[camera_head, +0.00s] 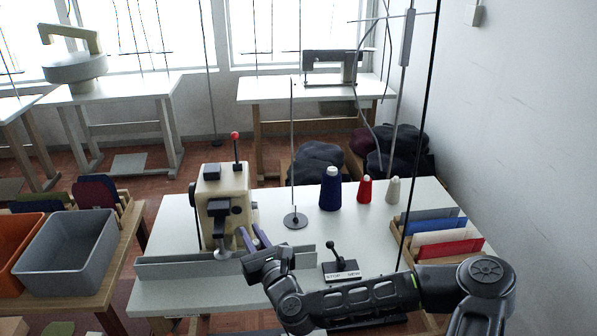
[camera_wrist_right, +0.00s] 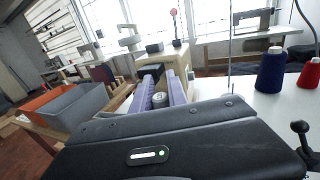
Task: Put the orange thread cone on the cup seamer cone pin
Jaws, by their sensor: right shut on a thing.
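I see no orange thread cone in either view. My right gripper (camera_head: 255,238) is above the front of the white table, just right of the cream sewing machine (camera_head: 224,190). Its two purple fingers stand a small gap apart, also in the right wrist view (camera_wrist_right: 161,95). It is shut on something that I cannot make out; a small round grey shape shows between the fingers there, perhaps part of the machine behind. A thin upright pin on a round grey base (camera_head: 295,219) stands bare on this table. I cannot tell which machine is the cup seamer. My left gripper is out of view.
A black lever (camera_head: 341,262) and a tray of coloured cards (camera_head: 436,232) are at right. A grey bin (camera_head: 68,254) is at left. A low grey rail (camera_head: 170,266) edges the front.

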